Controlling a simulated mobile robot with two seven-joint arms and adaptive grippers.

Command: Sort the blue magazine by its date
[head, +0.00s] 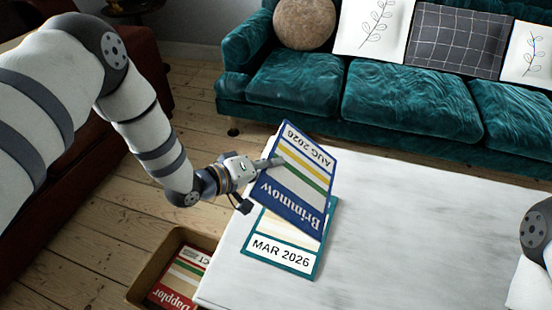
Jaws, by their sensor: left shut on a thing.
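The blue magazine (300,205) has a blue band reading "Brimmow" and the date "AUG 2026", both upside down in the head view. My left gripper (268,163) is shut on its left edge. The magazine is tilted and overlaps a teal-edged magazine (281,252) marked "MAR 2026", which lies on the white table (420,230). The blue magazine hides the upper part of the teal one. I cannot tell whether the two touch. My right gripper is out of view; only part of my right arm shows at the right edge.
A brown box (137,291) stands on the floor left of the table, with a red "Dapplor" magazine (176,285) in it. A teal sofa (400,110) with cushions stands behind the table. The table's middle and right are clear.

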